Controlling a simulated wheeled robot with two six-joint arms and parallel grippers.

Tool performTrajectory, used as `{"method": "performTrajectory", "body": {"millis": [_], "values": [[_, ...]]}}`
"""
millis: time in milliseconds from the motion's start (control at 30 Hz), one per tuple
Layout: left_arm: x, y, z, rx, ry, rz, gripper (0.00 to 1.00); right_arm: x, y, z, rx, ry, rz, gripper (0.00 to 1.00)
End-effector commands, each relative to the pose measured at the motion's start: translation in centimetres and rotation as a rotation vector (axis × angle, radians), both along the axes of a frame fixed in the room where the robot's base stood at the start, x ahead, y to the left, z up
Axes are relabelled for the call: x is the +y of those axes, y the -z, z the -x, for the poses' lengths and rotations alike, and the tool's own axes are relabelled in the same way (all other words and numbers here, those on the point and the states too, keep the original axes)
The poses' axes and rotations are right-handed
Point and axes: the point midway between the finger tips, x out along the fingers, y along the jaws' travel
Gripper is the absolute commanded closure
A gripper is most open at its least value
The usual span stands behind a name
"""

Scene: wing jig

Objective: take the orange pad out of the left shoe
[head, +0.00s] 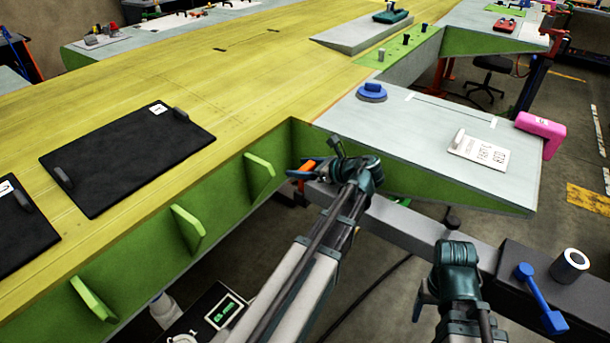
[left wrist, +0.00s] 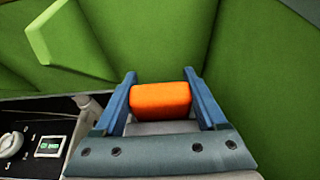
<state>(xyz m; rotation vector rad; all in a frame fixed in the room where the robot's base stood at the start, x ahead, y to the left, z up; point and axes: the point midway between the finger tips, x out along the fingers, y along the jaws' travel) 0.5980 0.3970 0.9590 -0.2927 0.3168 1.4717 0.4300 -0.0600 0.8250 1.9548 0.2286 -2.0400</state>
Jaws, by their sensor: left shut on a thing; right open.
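The orange pad (head: 303,170) is between the blue fingers of my left gripper (head: 312,165), beside the green end wall of the yellow table. In the left wrist view the pad (left wrist: 160,98) fills the gap between the two fingers, and my left gripper (left wrist: 160,78) is shut on it. A plain grey surface lies just below the pad there; I cannot tell whether it is part of the left shoe. The shoe cannot be made out. My right gripper (head: 428,296) is low at the right over the grey beam, open, its fingers mostly hidden by its wrist.
A grey beam (head: 405,222) runs below the wing panel (head: 400,130). A black block with a white roll (head: 570,264) and a blue lever (head: 540,298) sits at the right. Green ribs (head: 188,226) stick out from the table's side. Black mats (head: 125,160) lie on the table.

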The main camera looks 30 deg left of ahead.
Motion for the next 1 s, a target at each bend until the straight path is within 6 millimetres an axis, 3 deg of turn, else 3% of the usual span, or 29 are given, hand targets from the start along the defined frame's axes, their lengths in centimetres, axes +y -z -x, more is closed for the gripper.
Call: {"method": "performTrajectory", "body": {"millis": [267,800,1000], "values": [[0.0,-1.3,0.0,0.000,0.000,0.000,0.84,0.0,-1.3,0.0,0.000,0.000,0.000,0.27],[0.0,-8.9,0.0,0.000,0.000,0.000,0.84,0.0,-8.9,0.0,0.000,0.000,0.000,0.27],[0.0,-10.1,0.0,0.000,0.000,0.000,0.84,0.0,-10.1,0.0,0.000,0.000,0.000,0.27]]}}
